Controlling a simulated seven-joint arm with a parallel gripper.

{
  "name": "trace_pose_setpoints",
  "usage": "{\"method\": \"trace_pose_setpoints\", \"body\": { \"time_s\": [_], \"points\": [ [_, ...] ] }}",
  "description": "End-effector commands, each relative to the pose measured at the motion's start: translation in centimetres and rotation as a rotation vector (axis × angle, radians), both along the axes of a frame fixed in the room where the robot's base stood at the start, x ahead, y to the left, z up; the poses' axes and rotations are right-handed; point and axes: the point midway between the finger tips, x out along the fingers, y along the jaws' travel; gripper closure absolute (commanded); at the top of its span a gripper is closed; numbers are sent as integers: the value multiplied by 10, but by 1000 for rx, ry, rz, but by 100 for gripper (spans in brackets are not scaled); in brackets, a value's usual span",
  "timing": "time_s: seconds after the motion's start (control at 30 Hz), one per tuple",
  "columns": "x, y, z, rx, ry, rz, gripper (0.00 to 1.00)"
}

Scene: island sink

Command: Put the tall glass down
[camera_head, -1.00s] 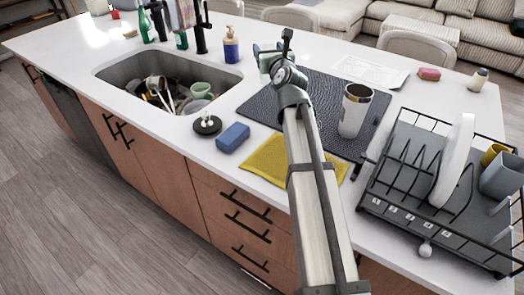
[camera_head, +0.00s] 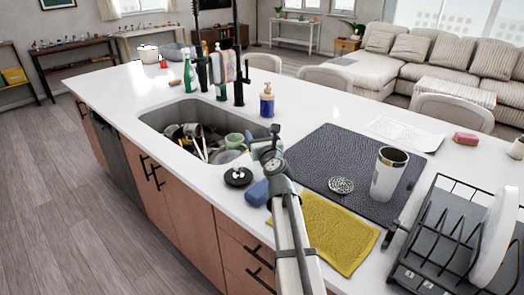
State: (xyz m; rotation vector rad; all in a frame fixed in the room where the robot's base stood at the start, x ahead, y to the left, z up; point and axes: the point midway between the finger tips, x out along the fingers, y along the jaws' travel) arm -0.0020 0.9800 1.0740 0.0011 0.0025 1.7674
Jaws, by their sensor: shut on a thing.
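My gripper (camera_head: 264,147) is at the end of my arm, in the picture between the sink's right end and the dark mat's left edge. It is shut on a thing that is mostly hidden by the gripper. Only a small grey-teal part shows at its left, so I cannot make out the tall glass's shape or whether it touches the counter. A white tumbler with a metallic rim (camera_head: 388,174) stands upright on the dark mat (camera_head: 318,150), apart from my gripper.
The sink (camera_head: 160,122) holds several dishes. A blue sponge (camera_head: 257,193), black-and-white brush (camera_head: 238,177), yellow cloth (camera_head: 340,235) and metal strainer (camera_head: 341,185) lie near my arm. A soap bottle (camera_head: 267,101) stands behind. A dish rack (camera_head: 440,235) with a white plate is at right.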

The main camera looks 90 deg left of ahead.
Motion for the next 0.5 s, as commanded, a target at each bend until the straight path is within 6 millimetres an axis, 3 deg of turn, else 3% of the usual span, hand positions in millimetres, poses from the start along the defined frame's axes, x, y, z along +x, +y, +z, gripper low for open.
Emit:
{"method": "trace_pose_setpoints", "body": {
  "time_s": [0.5],
  "points": [
    [0,0,-39,-1,1,-1,97]
  ]
}}
